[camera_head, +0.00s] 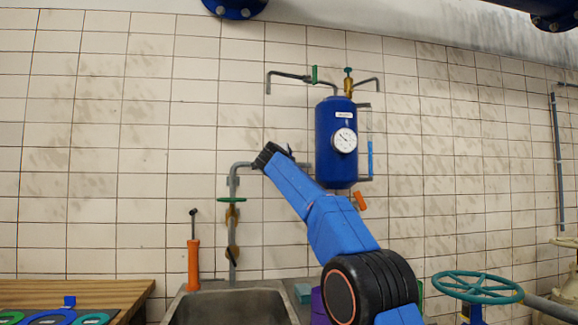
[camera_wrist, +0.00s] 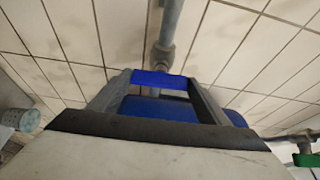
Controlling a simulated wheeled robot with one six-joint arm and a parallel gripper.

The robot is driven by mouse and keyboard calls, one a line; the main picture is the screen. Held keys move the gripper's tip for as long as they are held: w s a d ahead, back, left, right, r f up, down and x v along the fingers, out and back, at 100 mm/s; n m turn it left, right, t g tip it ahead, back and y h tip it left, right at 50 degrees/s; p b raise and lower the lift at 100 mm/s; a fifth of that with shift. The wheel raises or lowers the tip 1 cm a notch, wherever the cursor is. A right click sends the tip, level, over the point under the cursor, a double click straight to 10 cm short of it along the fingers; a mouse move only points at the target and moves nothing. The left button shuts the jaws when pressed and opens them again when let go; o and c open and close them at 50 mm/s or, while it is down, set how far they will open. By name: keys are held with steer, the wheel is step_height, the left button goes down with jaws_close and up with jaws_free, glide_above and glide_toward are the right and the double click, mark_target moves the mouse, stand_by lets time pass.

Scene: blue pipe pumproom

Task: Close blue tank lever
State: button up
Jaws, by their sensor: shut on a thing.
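The blue tank (camera_head: 324,130) hangs on the tiled wall in the head view, with a white dial gauge (camera_head: 344,140) on its front. My gripper (camera_head: 284,152) is at the pipe to the left of the tank, and my arm reaches up across the tank's lower left. In the wrist view my gripper (camera_wrist: 168,86) has its two fingers on either side of a blue lever (camera_wrist: 157,77), shut on it. The lever sits at a grey pipe fitting. In the head view the lever is hidden behind my gripper and arm.
A green lever (camera_head: 314,74) and a green-topped valve (camera_head: 348,72) sit above the tank. An orange handle (camera_head: 360,201) is below it. A grey pipe with a green handwheel (camera_head: 231,200) runs down at left, above the sink (camera_head: 230,306). A teal handwheel (camera_head: 477,287) stands at right.

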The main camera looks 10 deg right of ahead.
steer(key=shift+d+f, duration=0.1)
steer(key=o, duration=1.1)
steer(key=shift+c, duration=0.2)
steer(key=shift+s, duration=0.1)
steer(key=v, duration=1.7)
